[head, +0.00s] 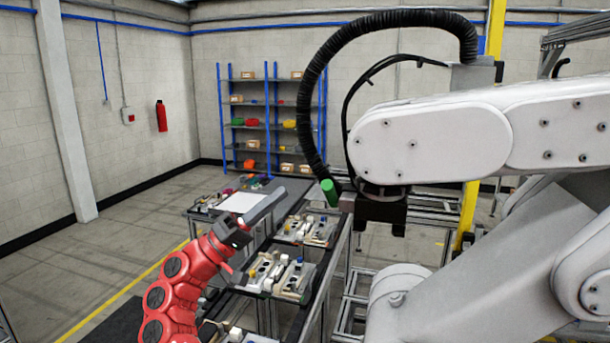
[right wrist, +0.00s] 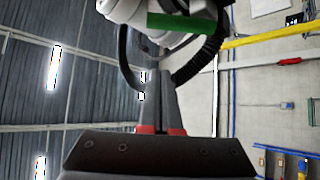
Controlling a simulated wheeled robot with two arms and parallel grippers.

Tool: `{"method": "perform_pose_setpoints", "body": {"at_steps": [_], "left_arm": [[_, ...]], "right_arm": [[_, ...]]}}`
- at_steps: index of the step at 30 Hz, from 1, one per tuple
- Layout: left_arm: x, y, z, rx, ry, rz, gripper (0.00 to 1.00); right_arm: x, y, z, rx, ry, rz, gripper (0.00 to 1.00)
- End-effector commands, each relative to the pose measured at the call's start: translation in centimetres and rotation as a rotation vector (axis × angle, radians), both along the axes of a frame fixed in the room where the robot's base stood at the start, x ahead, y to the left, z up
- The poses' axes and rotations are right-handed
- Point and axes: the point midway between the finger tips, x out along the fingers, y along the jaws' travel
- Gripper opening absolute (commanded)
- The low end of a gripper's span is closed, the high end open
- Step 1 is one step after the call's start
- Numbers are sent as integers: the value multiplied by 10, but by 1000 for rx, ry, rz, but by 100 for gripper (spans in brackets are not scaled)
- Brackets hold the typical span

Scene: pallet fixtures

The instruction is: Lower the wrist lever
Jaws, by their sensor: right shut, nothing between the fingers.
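The green lever (head: 329,192) is a short green cylinder at the wrist end of the white industrial arm (head: 440,138). It tilts up and to the left beside a black wrist block (head: 378,208). In the right wrist view the lever is a green bar (right wrist: 182,23) across the white arm. My right gripper (head: 282,192), on the red arm, points up and right, with its tips left of the lever and apart from it in the picture. Its grey fingers (right wrist: 160,74) are together and empty, pointing toward the white arm. My left gripper is not in view.
A black ribbed hose (head: 312,100) loops from the wrist up over the white arm. Tables with pallet fixtures (head: 292,276) stand below. A blue shelf (head: 274,116) stands at the back wall. The floor at left is open.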

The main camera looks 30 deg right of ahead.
Motion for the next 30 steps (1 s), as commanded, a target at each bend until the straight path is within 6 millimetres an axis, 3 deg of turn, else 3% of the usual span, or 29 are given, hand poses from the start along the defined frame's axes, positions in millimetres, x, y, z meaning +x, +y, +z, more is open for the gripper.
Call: {"method": "perform_pose_setpoints", "body": {"at_steps": [14, 28, 30], "left_arm": [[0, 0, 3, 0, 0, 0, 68], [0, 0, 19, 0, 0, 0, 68], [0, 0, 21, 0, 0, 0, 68]], "right_arm": [[-5, -6, 7, -1, -9, -11, 0], [-20, -80, 60, -2, -11, -12, 0], [-23, -77, 54, -4, -7, -7, 0]]}}
